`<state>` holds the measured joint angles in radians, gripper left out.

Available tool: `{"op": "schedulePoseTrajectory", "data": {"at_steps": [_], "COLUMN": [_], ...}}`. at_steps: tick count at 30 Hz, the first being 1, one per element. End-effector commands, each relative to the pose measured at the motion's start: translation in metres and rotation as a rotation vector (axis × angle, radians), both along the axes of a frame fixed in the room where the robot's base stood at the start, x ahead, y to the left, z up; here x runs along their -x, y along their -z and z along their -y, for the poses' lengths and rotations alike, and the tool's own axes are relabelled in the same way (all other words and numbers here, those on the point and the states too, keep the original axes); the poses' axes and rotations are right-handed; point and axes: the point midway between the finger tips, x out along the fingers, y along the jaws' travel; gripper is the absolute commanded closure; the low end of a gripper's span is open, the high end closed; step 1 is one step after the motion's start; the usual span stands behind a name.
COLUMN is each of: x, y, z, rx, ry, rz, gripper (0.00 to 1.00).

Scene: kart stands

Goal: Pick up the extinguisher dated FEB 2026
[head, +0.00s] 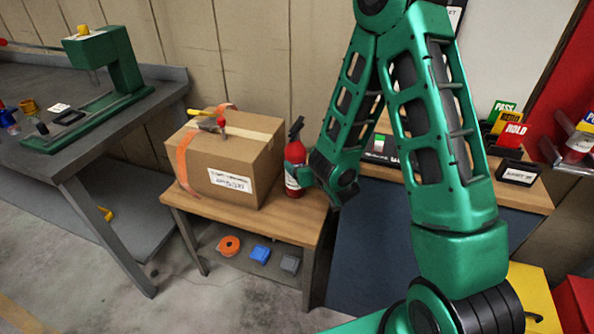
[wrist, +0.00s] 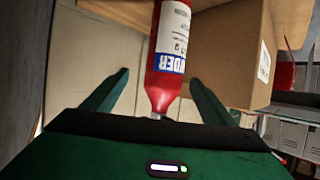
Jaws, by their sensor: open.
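A red extinguisher (head: 294,165) with a black top stands on the wooden table, just right of the cardboard box. My gripper (head: 318,184) is at the extinguisher's right side in the head view, partly hidden by my own arm. In the wrist view my gripper (wrist: 160,92) is open, with a finger on each side of the extinguisher and visible gaps to it.
The cardboard box (head: 243,160) stands close left of the extinguisher, with a hammer (head: 207,122) on top. The wooden table (head: 262,228) has a lower shelf with orange tape and small boxes. A green press (head: 105,60) stands on the left bench.

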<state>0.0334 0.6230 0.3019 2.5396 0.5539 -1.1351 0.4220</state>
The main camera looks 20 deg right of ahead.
Motion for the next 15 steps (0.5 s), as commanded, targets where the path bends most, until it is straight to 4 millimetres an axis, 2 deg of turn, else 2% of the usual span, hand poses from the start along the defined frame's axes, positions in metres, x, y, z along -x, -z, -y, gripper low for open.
{"op": "schedulePoseTrajectory", "data": {"at_steps": [15], "x": [-0.030], "y": [0.012], "z": [-0.008], "rx": [0.004], "ry": [-0.017], "rz": [0.022], "gripper": [0.21]}}
